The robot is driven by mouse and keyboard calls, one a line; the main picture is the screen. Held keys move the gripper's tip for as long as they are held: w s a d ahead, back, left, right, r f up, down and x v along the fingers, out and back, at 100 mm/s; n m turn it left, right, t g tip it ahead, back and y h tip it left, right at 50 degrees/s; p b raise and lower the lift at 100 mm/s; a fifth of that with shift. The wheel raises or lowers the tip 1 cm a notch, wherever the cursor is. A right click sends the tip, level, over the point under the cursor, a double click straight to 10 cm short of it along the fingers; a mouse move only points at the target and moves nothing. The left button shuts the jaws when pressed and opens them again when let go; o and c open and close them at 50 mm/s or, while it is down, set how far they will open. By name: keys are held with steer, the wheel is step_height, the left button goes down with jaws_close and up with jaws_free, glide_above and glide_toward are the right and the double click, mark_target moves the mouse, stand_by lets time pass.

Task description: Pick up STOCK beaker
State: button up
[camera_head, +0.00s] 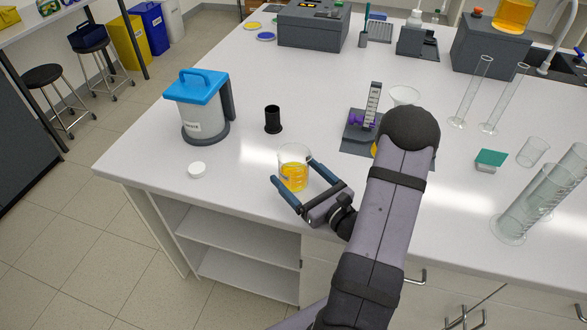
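A clear glass beaker (293,156) with orange-yellow liquid in its lower part stands upright on the white bench near its front edge. No label on it is readable, so I cannot confirm that it is the STOCK beaker. My gripper (294,172) is low at the beaker's near side, with its two blue-tipped fingers spread apart. The left fingertip is at the beaker's lower left and the right one is at its right side. I cannot tell whether either finger touches the glass.
A black cylinder (272,120) and a white cap (197,169) stand left of the beaker, with a blue-lidded canister (203,120) behind. Tall glass cylinders (546,198) stand far right.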

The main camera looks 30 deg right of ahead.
mark_target(285, 162)
steer(key=shift+w, duration=0.2)
steer(key=shift+w+a+p, duration=0.2)
steer(key=shift+w+p, duration=0.2)
steer(key=shift+w, duration=0.85)
steer(key=shift+w+a+p, duration=0.15)
steer(key=shift+w+p, duration=0.25)
steer(key=shift+w, duration=0.8)
steer(key=c, duration=1.4)
